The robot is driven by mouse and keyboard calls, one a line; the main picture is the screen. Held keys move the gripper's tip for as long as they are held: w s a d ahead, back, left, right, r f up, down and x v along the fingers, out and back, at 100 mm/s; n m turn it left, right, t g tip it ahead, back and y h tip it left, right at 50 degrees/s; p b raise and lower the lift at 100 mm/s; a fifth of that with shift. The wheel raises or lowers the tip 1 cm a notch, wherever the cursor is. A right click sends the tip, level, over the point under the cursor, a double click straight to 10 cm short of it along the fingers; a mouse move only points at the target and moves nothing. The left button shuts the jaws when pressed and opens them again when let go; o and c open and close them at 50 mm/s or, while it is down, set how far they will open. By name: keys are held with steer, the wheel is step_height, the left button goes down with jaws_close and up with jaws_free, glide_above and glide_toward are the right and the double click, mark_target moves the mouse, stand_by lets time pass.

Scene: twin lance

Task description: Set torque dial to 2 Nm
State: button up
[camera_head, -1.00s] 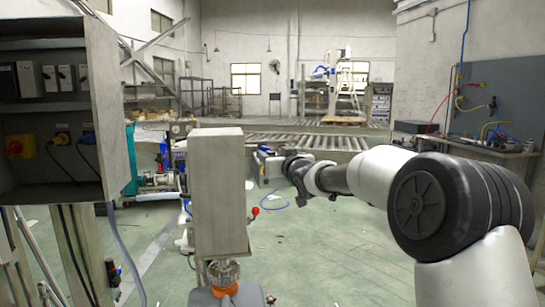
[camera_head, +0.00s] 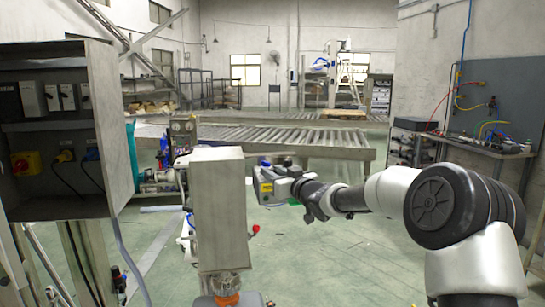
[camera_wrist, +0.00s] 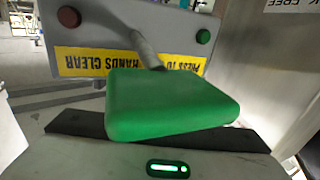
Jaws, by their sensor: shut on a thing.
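In the wrist view a thick green block (camera_wrist: 165,103) fills the middle, close to my gripper (camera_head: 298,193). A grey rod (camera_wrist: 145,48) runs from behind the block toward a grey panel. The panel (camera_wrist: 100,28) has a red button (camera_wrist: 69,17), a green button (camera_wrist: 203,36) and an upside-down yellow label (camera_wrist: 85,61). In the head view this grey box (camera_head: 266,186) sits just left of my gripper. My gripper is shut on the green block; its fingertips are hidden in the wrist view. I cannot make out a torque dial or its setting.
A tall grey box (camera_head: 218,210) on a post stands near, left of my gripper. An open electrical cabinet (camera_head: 120,130) is at the left. A workbench (camera_head: 485,148) with cables is at the right. Roller conveyors (camera_head: 285,138) stand behind. Green floor right of my gripper is mostly clear.

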steer(key=p, duration=0.1)
steer(key=r+y+p, duration=0.1)
steer(key=p, duration=0.1)
steer(key=shift+w+d+n+g, duration=0.15)
steer(key=shift+d+n+g, duration=0.05)
steer(key=shift+n+g, duration=0.2)
steer(key=n+g+y+p, duration=0.1)
steer(key=p, duration=0.4)
steer(key=shift+w+r, duration=0.1)
steer(key=shift+r, duration=0.05)
steer(key=n+g+y+p, duration=0.1)
steer(key=p, duration=0.3)
steer(key=shift+w+d+g+y, duration=0.1)
steer(key=shift+g+y, duration=0.2)
steer(key=shift+y, duration=0.1)
steer(key=shift+f+n+g+y+p, duration=0.3)
steer(key=shift+f+n+g+p, duration=0.2)
steer(key=shift+n, duration=0.1)
steer(key=o, duration=1)
steer(key=shift+f, duration=0.1)
steer(key=shift+o, duration=0.2)
steer(key=b+v, duration=0.1)
steer(key=v, duration=1.6)
steer(key=shift+s, duration=0.25)
